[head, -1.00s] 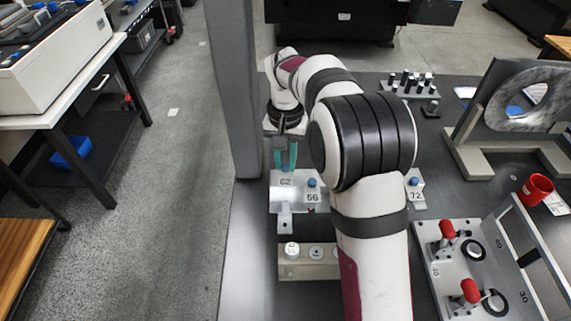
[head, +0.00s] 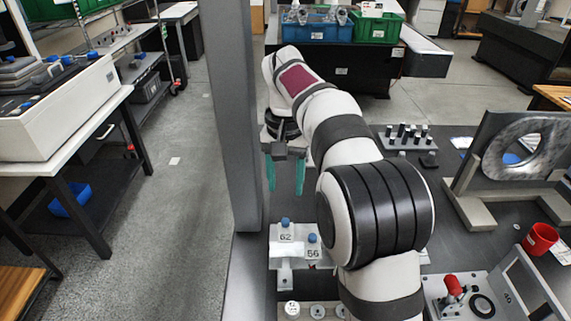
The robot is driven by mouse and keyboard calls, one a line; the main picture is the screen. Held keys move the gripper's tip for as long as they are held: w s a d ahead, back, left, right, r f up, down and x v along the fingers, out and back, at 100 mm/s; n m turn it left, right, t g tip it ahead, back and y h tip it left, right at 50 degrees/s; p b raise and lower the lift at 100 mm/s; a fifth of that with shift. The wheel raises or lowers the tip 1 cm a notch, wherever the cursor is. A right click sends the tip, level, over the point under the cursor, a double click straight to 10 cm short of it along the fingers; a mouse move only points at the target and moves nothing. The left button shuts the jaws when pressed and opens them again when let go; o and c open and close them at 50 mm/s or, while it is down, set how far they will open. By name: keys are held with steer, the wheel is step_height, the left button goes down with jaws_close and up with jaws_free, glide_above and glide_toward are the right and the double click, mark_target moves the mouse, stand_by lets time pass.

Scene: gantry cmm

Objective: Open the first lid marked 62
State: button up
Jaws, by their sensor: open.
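The lid marked 62 (head: 286,237) sits on the pale fixture at the table's left side, with a blue knob (head: 285,222) on top. It appears to be lying flat in place. The lid marked 56 (head: 313,253), also with a blue knob (head: 312,238), is just to its right and nearer. My gripper (head: 285,187) is above and beyond the 62 lid. Its two teal fingers point down, spread apart with nothing between them. The fingertips are clear of the knob. My arm covers the area right of the 56 lid.
A grey post (head: 232,130) stands close left of my gripper. Below the lids is a block with round caps (head: 318,310). To the right are a peg rack (head: 405,137), a ring on a stand (head: 515,150), a red mug (head: 540,239) and a red-handled clamp (head: 453,286).

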step_height(320, 180, up, 6)
steer(key=shift+f, duration=0.2)
steer(key=s+d, duration=0.2)
steer(key=s, duration=0.5)
steer(key=s+d, duration=0.3)
steer(key=s, duration=0.4)
steer(key=s+f+m+y, duration=0.1)
steer(key=s+f, duration=0.4)
steer(key=s, duration=0.4)
steer(key=s+d+f+m, duration=0.1)
steer(key=s+f+m, duration=0.1)
steer(key=s+f, duration=0.4)
steer(key=s, duration=0.3)
steer(key=shift+s+y, duration=0.35)
steer(key=shift+y, duration=0.05)
steer(key=shift+o, duration=0.3)
steer(key=shift+f, duration=0.1)
